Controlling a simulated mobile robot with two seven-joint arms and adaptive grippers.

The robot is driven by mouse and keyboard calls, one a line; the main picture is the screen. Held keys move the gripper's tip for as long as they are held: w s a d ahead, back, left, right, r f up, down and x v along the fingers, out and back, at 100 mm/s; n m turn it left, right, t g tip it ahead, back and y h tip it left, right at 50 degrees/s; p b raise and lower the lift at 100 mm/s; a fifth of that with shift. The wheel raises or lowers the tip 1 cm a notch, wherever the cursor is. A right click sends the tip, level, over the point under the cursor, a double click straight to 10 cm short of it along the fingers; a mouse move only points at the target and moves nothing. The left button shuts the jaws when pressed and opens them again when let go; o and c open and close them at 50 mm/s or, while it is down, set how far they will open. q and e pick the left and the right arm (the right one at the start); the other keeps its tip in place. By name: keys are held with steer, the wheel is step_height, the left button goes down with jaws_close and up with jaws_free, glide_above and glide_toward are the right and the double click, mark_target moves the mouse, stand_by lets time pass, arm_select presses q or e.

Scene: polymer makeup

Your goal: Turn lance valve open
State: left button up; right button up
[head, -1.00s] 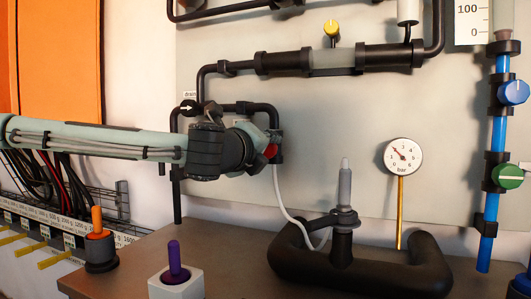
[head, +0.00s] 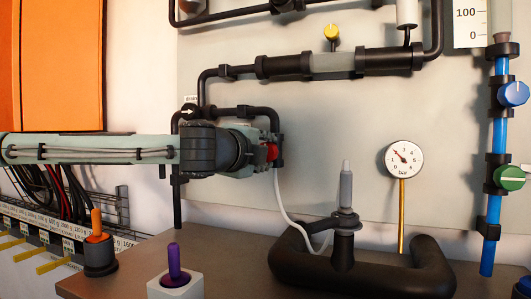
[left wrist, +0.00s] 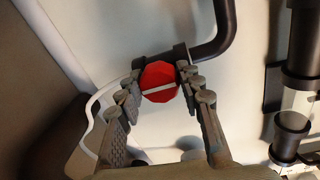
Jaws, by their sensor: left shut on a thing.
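The red valve knob (left wrist: 159,82) with a white line across its face sits on a black pipe in the left wrist view. I take it for the lance valve; the line runs nearly level, slightly tilted. My left gripper (left wrist: 161,80) has one finger on each side of the knob and is shut on it. In the head view the knob (head: 271,152) shows as a small red patch at the end of my left gripper (head: 272,147), partly hidden by it. A white hose (head: 283,200) runs down from there. My right gripper is not in view.
Black pipes (head: 285,65) with a yellow knob (head: 331,32) run above. A pressure gauge (head: 404,159) stands on the right, with blue (head: 513,93) and green (head: 509,177) knobs beyond. Below are a grey nozzle (head: 345,187) and a purple-handled item (head: 174,262).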

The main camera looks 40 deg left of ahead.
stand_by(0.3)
arm_select(q)
steer(key=o, duration=1.2)
steer(key=shift+c, duration=0.2)
steer(key=v, duration=0.7)
steer(key=shift+s, duration=0.2)
